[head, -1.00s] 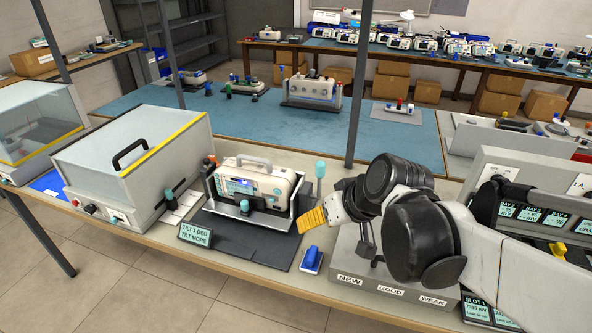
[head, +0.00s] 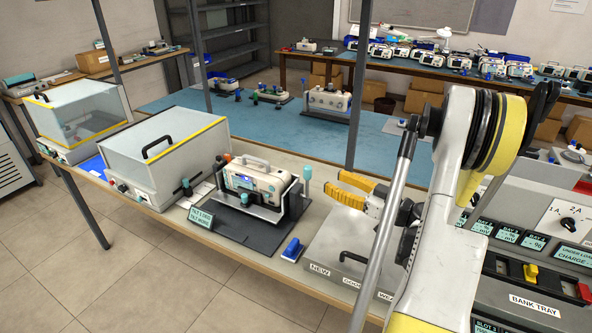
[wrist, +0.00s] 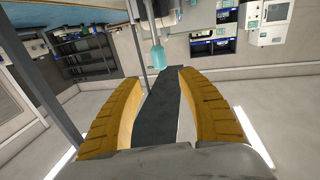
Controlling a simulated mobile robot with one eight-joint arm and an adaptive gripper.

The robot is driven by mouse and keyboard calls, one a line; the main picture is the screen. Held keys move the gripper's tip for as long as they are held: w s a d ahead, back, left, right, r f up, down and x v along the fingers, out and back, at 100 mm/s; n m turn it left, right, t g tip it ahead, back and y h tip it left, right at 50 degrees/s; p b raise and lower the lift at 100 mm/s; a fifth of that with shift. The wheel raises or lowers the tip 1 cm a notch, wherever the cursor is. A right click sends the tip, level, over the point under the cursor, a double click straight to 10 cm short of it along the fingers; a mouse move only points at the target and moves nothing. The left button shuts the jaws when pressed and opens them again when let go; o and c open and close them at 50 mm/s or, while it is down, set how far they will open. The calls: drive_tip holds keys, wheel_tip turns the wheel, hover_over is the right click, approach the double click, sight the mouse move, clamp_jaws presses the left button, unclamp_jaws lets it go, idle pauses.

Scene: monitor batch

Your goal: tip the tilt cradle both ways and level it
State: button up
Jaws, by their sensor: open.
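The tilt cradle (head: 262,211) stands on a dark mat on the bench and holds a white monitor (head: 252,184) with a lit screen. It looks near level. A teal-knobbed lever (head: 307,173) stands upright at its right end. My gripper (head: 334,183), with yellow fingers, is to the right of the lever, open and apart from it. In the wrist view the open fingers (wrist: 160,78) frame empty space, with a teal knob (wrist: 158,55) just beyond the tips. A small tilt sign (head: 199,219) stands in front; its text is too blurred to read surely.
A clear-lidded box (head: 165,150) stands left of the cradle, with another teal knob (head: 186,186) near its right side. A blue-handled item (head: 292,248) lies in front of the cradle. A grey tray (head: 335,262) labelled NEW is below my gripper. A dark post (head: 357,100) rises behind.

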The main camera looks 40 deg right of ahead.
sight(311, 171)
drive_tip(key=w, duration=0.3)
drive_tip(key=w+a+b, duration=0.1)
drive_tip(key=w, duration=0.2)
drive_tip(key=w+a+b, duration=0.1)
drive_tip(key=w, duration=0.3)
drive_tip(key=shift+w, duration=0.1)
clamp_jaws()
